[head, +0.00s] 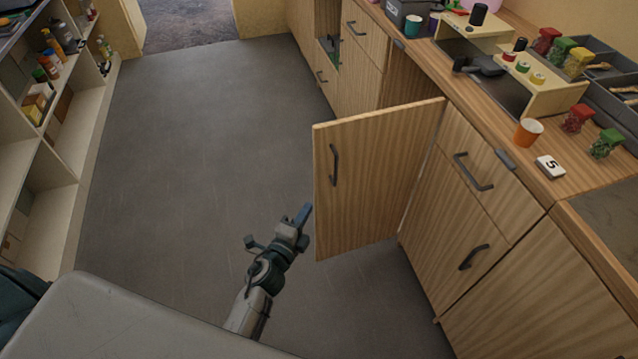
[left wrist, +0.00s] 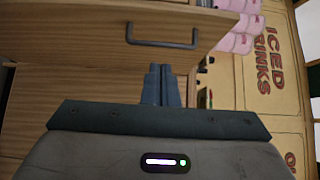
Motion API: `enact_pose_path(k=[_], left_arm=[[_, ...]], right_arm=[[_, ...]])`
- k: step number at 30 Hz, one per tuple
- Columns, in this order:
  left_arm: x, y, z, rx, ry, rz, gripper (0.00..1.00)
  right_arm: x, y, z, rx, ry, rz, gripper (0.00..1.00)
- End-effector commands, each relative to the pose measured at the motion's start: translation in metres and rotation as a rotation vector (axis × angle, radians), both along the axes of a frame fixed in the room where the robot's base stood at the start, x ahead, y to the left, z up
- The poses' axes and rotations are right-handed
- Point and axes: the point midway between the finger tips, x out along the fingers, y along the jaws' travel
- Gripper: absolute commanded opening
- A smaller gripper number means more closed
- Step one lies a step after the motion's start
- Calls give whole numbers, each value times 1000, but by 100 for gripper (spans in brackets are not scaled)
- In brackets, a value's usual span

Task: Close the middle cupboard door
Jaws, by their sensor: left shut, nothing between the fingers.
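The middle cupboard door (head: 375,180) is light wood with a dark bar handle (head: 334,165). In the head view it stands wide open, swung out from the counter front into the aisle. My left gripper (head: 303,217) is shut and empty, just left of the door's free edge near its lower part. I cannot tell whether it touches the door. In the left wrist view the shut fingers (left wrist: 162,85) point at a wooden panel with a dark handle (left wrist: 160,42). My right gripper is not in view.
The counter (head: 480,90) carries an orange cup (head: 527,132), a number block (head: 550,167) and jars of sweets. Below it are a drawer (head: 478,170) and another cupboard door (head: 455,235), both shut. Shelves (head: 45,130) line the left side. The grey floor (head: 200,150) between is clear.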

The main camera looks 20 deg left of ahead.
Motion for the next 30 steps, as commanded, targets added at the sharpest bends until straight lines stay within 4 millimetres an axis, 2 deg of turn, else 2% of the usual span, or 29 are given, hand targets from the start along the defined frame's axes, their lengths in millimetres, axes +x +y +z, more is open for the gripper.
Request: enact_pose_path(k=[5, 12, 18, 24, 30], left_arm=[[16, -3, 5, 8, -10, -2, 0], [62, -9, 5, 5, -9, -1, 0], [102, -14, 4, 5, -8, -1, 0], [123, 4, 3, 6, -6, -1, 0], [131, 10, 3, 4, -5, 0, 0]], right_arm=[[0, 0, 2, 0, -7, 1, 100], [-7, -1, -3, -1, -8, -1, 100], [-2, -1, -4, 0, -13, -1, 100], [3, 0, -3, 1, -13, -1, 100], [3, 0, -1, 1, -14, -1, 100]])
